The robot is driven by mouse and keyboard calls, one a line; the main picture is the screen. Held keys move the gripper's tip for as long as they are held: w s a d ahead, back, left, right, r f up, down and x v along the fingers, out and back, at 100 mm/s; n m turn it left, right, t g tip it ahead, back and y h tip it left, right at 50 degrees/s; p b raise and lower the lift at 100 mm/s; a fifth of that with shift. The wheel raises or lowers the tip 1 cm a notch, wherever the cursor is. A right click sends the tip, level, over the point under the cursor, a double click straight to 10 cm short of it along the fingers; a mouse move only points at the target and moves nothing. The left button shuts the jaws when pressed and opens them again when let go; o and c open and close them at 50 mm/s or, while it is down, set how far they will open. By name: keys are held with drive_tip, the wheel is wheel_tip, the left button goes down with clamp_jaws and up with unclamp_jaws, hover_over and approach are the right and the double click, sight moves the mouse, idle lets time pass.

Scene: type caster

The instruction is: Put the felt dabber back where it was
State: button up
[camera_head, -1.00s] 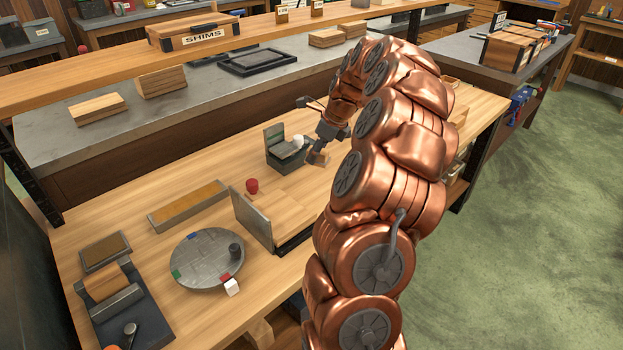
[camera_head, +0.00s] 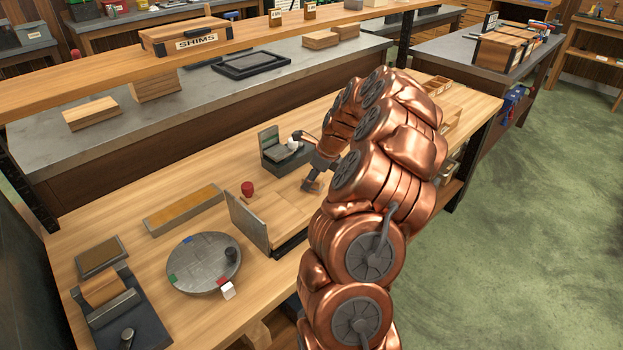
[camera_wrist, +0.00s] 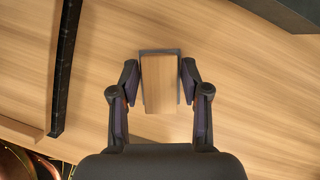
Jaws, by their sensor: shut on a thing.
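A small light-wood block edged with dark grey (camera_wrist: 159,85), which I take to be the felt dabber, sits between the two fingers of my gripper (camera_wrist: 160,72) in the wrist view. The fingers are shut on its sides. In the head view my gripper (camera_head: 313,184) is low over the wooden bench, to the right of the wooden board and just in front of the dark open box. The held block is small and partly hidden by the gripper there. The wrist view shows bare bench around the block; I cannot tell whether it touches the bench.
The dark box (camera_head: 272,140) has a raised grey flap and a white ball beside it. A grey upright plate (camera_head: 246,222) stands left of my gripper, with a red knob (camera_head: 248,188) behind. A round disc (camera_head: 184,268) and a long tray (camera_head: 185,208) lie further left.

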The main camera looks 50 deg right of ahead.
drive_tip(key=o, duration=1.1)
drive_tip(key=shift+f, duration=0.1)
drive_tip(key=b+v, duration=0.1)
drive_tip(key=v, duration=1.1)
